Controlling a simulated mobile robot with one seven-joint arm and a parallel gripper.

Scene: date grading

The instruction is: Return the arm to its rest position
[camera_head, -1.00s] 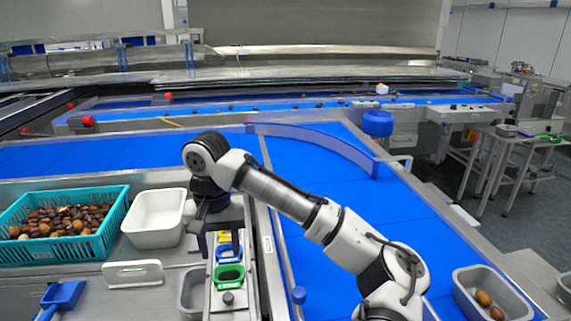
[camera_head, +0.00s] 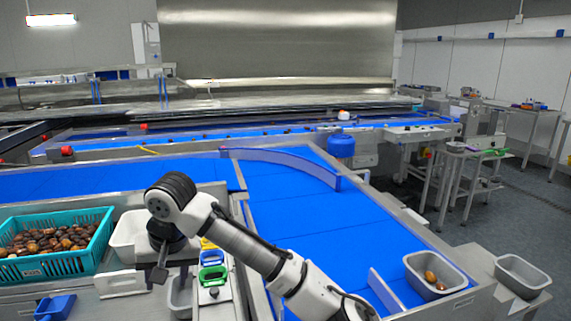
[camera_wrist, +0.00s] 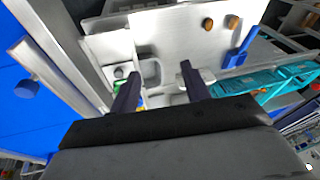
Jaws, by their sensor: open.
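My arm reaches in from the bottom of the head view and bends down at its dark wrist. My gripper (camera_head: 160,266) hangs in front of the white tub (camera_head: 128,236), above the steel worktop. In the wrist view my gripper (camera_wrist: 158,80) shows two dark fingers spread apart with nothing between them. The worktop (camera_wrist: 180,35) lies below them. Part of the white tub is hidden behind my wrist in the head view.
A teal crate (camera_head: 90,257) of dates stands at left. A blue scoop (camera_head: 54,306) lies before it. Coloured rings (camera_head: 212,274) sit beside the blue belt (camera_head: 300,215). A grey bin (camera_head: 418,262) holding dates and an empty bin (camera_head: 522,272) stand at right.

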